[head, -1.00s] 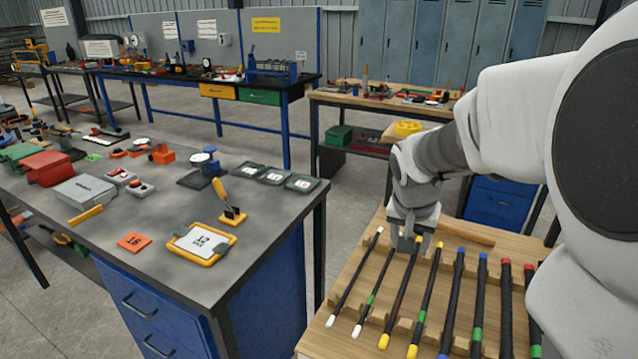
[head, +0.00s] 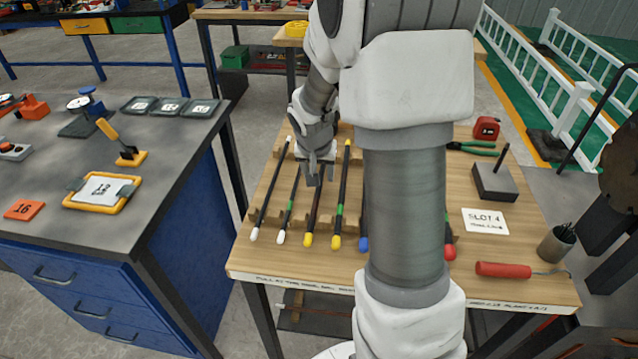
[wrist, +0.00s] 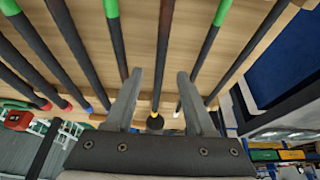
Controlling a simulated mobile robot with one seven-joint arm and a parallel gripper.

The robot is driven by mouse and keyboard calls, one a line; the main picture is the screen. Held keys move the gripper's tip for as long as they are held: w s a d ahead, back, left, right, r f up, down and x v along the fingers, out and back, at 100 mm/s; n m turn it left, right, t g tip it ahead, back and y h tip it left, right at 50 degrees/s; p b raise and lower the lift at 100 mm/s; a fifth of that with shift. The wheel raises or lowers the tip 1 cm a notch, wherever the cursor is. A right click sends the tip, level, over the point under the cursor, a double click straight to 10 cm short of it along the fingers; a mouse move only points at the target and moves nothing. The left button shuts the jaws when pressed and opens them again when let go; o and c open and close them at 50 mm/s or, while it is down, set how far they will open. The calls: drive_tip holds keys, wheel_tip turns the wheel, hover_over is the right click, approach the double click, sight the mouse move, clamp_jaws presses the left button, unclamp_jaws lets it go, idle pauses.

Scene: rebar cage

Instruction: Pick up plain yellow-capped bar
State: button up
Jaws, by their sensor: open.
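The plain yellow-capped bar (head: 311,219) is dark with a yellow cap at its near end and no green band. It lies third from the left on the wooden rack table. My gripper (head: 318,179) is over its far half, fingers pointing down. In the wrist view the bar (wrist: 165,35) runs between the two spread, empty fingers (wrist: 158,76); I cannot tell if the fingertips reach down beside it. A yellow-capped bar with a green band (head: 339,207) lies just right. A white-capped bar with a green band (head: 288,212) lies just left.
A plain white-capped bar (head: 266,205) lies at far left. Blue (head: 363,243) and red (head: 449,252) caps show around my arm, which hides other bars. A red-handled tool (head: 503,270), pen cup (head: 556,244) and slot card (head: 485,221) are at right. A grey workbench (head: 165,215) stands left.

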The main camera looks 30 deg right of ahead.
drive_tip(key=x, duration=0.3)
drive_tip(key=shift+f, duration=0.15)
drive_tip(key=shift+c, duration=0.2)
clamp_jaws()
idle(1.1)
